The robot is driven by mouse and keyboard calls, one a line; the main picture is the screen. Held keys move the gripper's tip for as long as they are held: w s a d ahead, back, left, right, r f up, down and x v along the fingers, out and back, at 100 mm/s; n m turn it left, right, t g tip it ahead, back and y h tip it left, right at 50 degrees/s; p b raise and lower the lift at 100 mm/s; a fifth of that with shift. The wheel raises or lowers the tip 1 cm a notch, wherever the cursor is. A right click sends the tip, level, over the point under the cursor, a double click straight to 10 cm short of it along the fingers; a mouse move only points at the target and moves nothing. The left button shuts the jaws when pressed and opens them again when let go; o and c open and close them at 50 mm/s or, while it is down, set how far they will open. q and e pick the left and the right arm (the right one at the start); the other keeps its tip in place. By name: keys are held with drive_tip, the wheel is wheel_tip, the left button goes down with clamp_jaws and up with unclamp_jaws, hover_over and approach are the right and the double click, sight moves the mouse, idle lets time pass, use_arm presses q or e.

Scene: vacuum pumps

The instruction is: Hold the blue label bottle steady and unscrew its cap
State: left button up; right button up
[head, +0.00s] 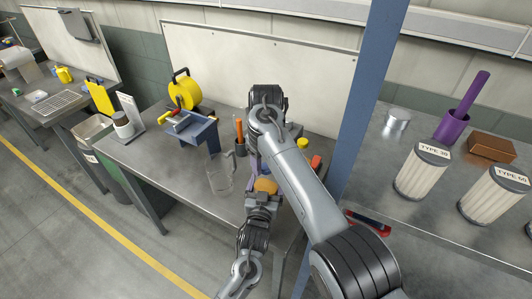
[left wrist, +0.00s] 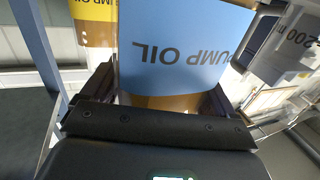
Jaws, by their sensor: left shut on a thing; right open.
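The blue label bottle fills the middle of the left wrist view, its blue label (left wrist: 185,48) reading PUMP OIL upside down over amber glass. My left gripper (head: 262,200) is shut on it, with one dark jaw on each side in the left wrist view. In the head view an amber part of the bottle (head: 266,185) shows just beyond this gripper. The hand of my right arm (head: 268,97) is above and beyond the bottle. Its fingertips are hidden, and the jaws are open. The bottle's cap cannot be made out.
A clear beaker (head: 220,178) stands close left of the bottle. A holder with orange tools (head: 240,146) is behind it, and a blue vise (head: 192,130) is farther left. Another bottle with a yellow label (left wrist: 95,12) is nearby. A blue post (head: 365,100) rises at the right.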

drive_tip(key=shift+f, duration=0.35)
clamp_jaws()
drive_tip(key=n, duration=0.3)
drive_tip(key=shift+o, duration=0.3)
unclamp_jaws()
drive_tip(key=shift+r, duration=2.2)
drive_tip(key=shift+c, duration=0.3)
drive_tip(key=shift+r+n, duration=0.7)
drive_tip(key=shift+r, duration=0.95)
drive_tip(key=shift+f, duration=3.85)
